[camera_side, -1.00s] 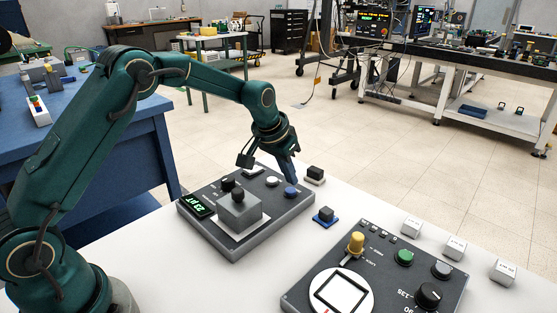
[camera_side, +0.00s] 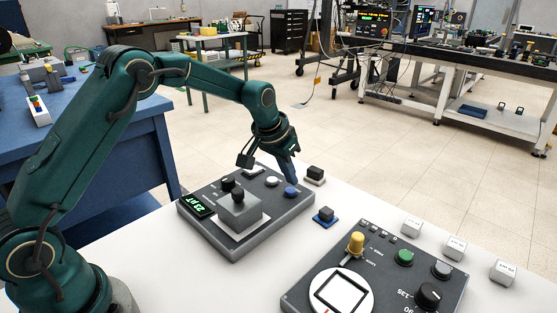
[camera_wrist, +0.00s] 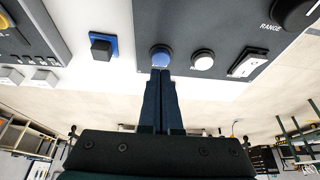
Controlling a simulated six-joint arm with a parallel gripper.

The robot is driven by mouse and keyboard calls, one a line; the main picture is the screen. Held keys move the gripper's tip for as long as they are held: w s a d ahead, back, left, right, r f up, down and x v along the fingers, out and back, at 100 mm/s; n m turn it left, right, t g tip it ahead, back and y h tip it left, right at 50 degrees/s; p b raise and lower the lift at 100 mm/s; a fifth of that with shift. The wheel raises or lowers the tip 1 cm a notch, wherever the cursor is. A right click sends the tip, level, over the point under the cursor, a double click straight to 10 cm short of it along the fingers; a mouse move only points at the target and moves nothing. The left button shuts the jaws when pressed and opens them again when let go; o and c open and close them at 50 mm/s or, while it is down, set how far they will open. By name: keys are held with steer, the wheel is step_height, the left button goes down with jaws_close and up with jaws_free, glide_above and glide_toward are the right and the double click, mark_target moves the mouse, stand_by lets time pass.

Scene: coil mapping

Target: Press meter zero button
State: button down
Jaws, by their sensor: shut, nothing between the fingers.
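The meter is a grey box (camera_side: 232,246) on the white table, with a small green-lit display (camera_side: 199,206) at its left. A round blue button (camera_side: 291,192) is at its right end, with a round white button (camera_side: 272,181) beside it. My gripper (camera_side: 294,180) is shut and empty, its fingers pointing down at the blue button. In the wrist view the blue button (camera_wrist: 161,54) is just beyond the fingertips (camera_wrist: 162,71), and the white button (camera_wrist: 203,60) is to the right. I cannot tell whether the tips touch the blue button.
A block with a black knob (camera_side: 239,212) stands on the meter. A small black cube on a blue base (camera_side: 325,215) and another on a white base (camera_side: 315,175) are close by. A larger dark panel (camera_side: 385,262) with knobs is at the front right, with white blocks (camera_side: 455,247) beyond it.

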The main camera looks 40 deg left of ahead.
mark_target(289, 191)
steer(key=shift+f, duration=0.25)
steer(key=shift+f, duration=0.65)
stand_by(0.3)
steer(key=shift+r, duration=3.25)
